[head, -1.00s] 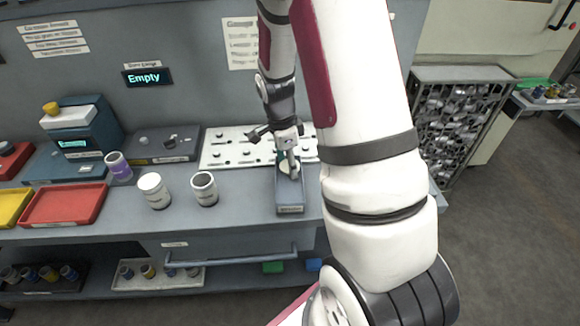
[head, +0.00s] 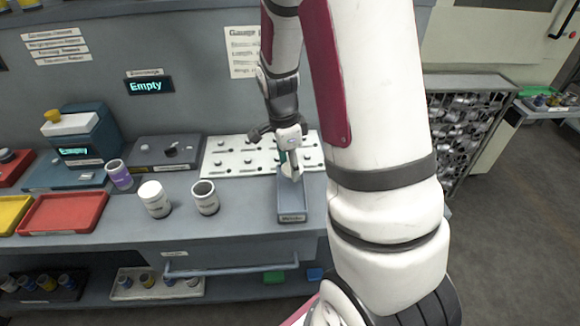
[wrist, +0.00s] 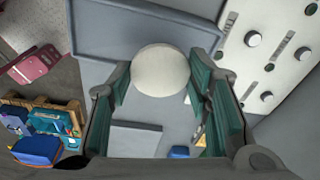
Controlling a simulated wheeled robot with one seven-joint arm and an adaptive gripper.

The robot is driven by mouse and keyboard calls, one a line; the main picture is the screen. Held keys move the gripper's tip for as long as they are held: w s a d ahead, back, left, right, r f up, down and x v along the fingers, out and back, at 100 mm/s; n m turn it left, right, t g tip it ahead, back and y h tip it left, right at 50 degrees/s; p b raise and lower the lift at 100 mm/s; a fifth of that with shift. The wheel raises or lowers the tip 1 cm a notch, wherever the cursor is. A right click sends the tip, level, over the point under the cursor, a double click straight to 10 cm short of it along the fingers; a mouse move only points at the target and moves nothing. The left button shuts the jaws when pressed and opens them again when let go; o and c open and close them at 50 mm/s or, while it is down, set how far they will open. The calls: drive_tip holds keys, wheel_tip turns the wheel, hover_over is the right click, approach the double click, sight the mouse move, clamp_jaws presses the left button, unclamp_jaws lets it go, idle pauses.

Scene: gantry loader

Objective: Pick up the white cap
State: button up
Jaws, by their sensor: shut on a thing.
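The white cap (wrist: 160,70) is a round pale disc between the teal-padded fingers of my gripper (wrist: 158,84) in the wrist view. My gripper is shut on it, with one finger on each side. In the head view my gripper (head: 291,170) points down over the back part of a narrow blue-grey tray (head: 292,215). The cap is small and mostly covered by the fingers there. In the wrist view the cap overlaps the tray's edge (wrist: 90,52); its exact height above the tray is hard to tell.
Counter between the jars and tray is clear.

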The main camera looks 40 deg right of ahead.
drive_tip(key=s+a+p, duration=0.2)
drive_tip(key=s+a, duration=0.2)
drive_tip(key=s, duration=0.2)
drive_tip(key=s+a+r+p, duration=0.1)
drive_tip(key=s+a, duration=0.2)
drive_tip(key=s, duration=0.3)
drive_tip(key=shift+s+a+r+p, duration=0.2)
drive_tip(key=shift+s+a+p, duration=0.05)
drive_tip(key=shift+a+p, duration=0.1)
drive_tip(key=shift+r, duration=0.1)
wheel_tip(320, 180, up, 4)
drive_tip(key=p, duration=0.3)
drive_tip(key=shift+r, duration=0.15)
idle(0.5)
drive_tip(key=shift+w, duration=0.1)
